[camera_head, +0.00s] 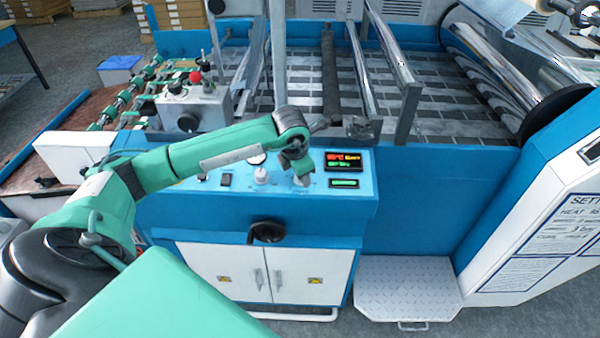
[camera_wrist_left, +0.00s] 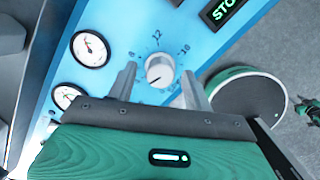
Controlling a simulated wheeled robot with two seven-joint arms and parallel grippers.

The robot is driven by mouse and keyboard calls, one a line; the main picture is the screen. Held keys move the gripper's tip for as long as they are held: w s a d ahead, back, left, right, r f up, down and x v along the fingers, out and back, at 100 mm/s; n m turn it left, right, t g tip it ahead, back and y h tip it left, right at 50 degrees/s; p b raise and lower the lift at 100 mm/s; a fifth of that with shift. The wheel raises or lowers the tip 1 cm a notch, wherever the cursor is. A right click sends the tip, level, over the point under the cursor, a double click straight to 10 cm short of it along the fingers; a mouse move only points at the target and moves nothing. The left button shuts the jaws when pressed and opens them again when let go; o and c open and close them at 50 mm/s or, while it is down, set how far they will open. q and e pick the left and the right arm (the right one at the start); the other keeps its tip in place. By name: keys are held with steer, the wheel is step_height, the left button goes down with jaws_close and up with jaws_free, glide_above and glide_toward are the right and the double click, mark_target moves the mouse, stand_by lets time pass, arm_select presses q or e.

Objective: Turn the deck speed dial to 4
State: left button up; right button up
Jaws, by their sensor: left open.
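A white round dial (camera_wrist_left: 160,70) with a dark mark sits on the blue panel (camera_wrist_left: 210,55) in the left wrist view. The numbers 12 and 16 show above it; the lower part of its scale is hidden by my gripper, and no name label is readable. My left gripper (camera_wrist_left: 159,72) is open, with one finger on each side of the dial; whether they touch it I cannot tell. In the head view my left gripper (camera_head: 301,178) points down at the panel, left of the displays, and covers the dial. My right gripper is not in view.
Two gauges (camera_wrist_left: 90,48) lie left of the dial, and a display (camera_wrist_left: 226,10) with green letters lies above right.

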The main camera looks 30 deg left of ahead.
arm_select(q)
steer(key=a+b+v, duration=0.1)
steer(key=b+v, duration=0.1)
steer(key=v, duration=1.1)
steer(key=shift+d+b, duration=0.35)
steer(key=shift+d, duration=0.05)
steer(key=shift+d, duration=0.1)
